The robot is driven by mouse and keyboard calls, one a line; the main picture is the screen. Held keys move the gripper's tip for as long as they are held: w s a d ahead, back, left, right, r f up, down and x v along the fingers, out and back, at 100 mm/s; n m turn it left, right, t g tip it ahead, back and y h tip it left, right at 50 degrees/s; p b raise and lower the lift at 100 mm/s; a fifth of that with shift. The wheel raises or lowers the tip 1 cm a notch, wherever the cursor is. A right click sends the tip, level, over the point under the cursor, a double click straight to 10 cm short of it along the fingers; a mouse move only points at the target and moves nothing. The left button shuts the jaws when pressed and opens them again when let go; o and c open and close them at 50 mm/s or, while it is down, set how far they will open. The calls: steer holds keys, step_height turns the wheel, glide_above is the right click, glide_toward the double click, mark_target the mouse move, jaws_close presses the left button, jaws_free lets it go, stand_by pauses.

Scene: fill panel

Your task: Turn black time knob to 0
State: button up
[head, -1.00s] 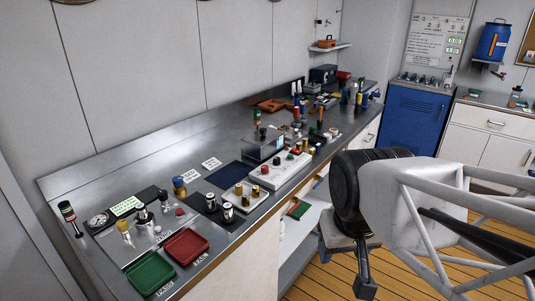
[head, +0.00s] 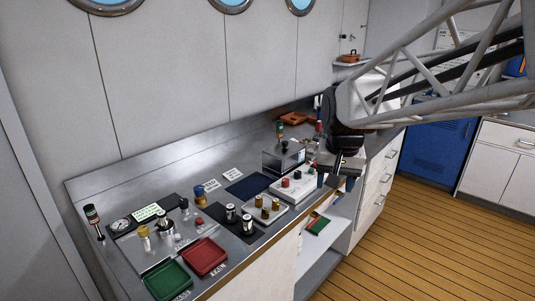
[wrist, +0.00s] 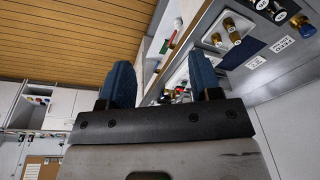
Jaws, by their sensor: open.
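I cannot tell for sure which part is the black time knob; no marking for it is readable. A small black knob (head: 184,204) stands upright on the panel at the left of the bench, near a gauge (head: 121,225) and a green-lit display (head: 147,212). Another black knob (head: 284,146) is on top of a grey box (head: 284,158) further right. My gripper (head: 336,182) is at the bench's front edge, right of that box, apart from both knobs. In the wrist view its two blue fingers (wrist: 160,84) are spread with nothing between them.
A white block (head: 295,187) with red, black and green tops lies left of my gripper, beside brass posts (head: 267,205). Green (head: 169,281) and red (head: 205,257) trays lie at the front left. The wall runs behind the bench; the wooden floor (head: 400,240) is clear.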

steer(key=w+m, duration=0.1)
steer(key=w, duration=1)
steer(key=m+g, duration=0.2)
steer(key=m, duration=0.2)
glide_above(298, 172)
steer(key=s, duration=0.1)
step_height(298, 172, down, 14)
steer(key=shift+f, duration=0.2)
steer(key=shift+w+f, duration=0.3)
steer(key=shift+w, duration=0.05)
steer(key=shift+f, duration=3.9)
